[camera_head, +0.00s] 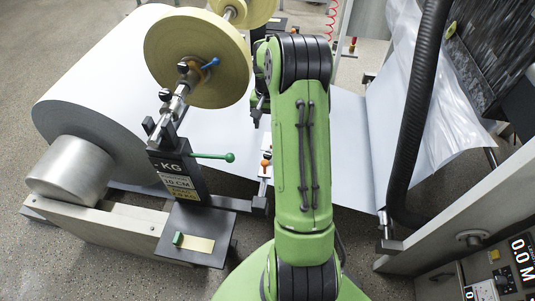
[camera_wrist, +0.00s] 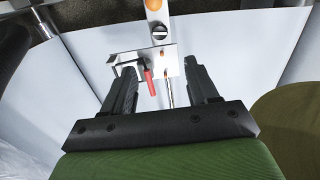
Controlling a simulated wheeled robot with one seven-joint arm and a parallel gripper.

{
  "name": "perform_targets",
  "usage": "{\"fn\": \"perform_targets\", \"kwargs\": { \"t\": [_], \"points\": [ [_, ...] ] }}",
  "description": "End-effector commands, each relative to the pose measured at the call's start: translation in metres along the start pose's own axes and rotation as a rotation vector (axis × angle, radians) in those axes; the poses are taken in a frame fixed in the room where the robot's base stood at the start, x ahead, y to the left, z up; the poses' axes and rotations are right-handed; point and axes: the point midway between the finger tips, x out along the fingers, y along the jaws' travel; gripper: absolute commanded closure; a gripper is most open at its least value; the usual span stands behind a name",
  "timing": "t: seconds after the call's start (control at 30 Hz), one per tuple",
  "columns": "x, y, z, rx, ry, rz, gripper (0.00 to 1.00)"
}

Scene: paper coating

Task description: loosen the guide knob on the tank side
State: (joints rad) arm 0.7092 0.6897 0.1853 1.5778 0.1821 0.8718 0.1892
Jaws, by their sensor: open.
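In the wrist view, a metal guide bracket (camera_wrist: 172,62) lies ahead, with a red-handled lever (camera_wrist: 150,83), a dark slotted round knob (camera_wrist: 159,33) and an orange knob (camera_wrist: 153,4) on the strip above it. I cannot tell which of these is the tank-side guide knob. My gripper (camera_wrist: 160,68) is open, its dark fingers to either side of the red handle in the picture, with nothing visibly held. In the head view my arm hides most of the gripper and bracket; an orange knob (camera_head: 266,163) shows left of the arm.
A large white paper roll (camera_head: 95,80) and a black stand (camera_head: 178,165) with a green-knobbed lever (camera_head: 229,157) are at left. A yellowish roll (camera_head: 200,55) is above them. A black hose (camera_head: 418,110) and a control panel (camera_head: 505,270) are at right.

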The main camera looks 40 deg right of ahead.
Motion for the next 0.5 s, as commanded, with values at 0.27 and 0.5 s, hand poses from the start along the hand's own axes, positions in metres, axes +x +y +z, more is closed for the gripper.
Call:
{"fn": "perform_targets", "kwargs": {
  "t": [0.27, 0.5],
  "points": [
    [0.071, 0.001, 0.002, -0.002, -0.006, 0.002, 0.41],
    [0.127, 0.0, 0.002, -0.003, -0.005, 0.002, 0.41]
  ]
}}
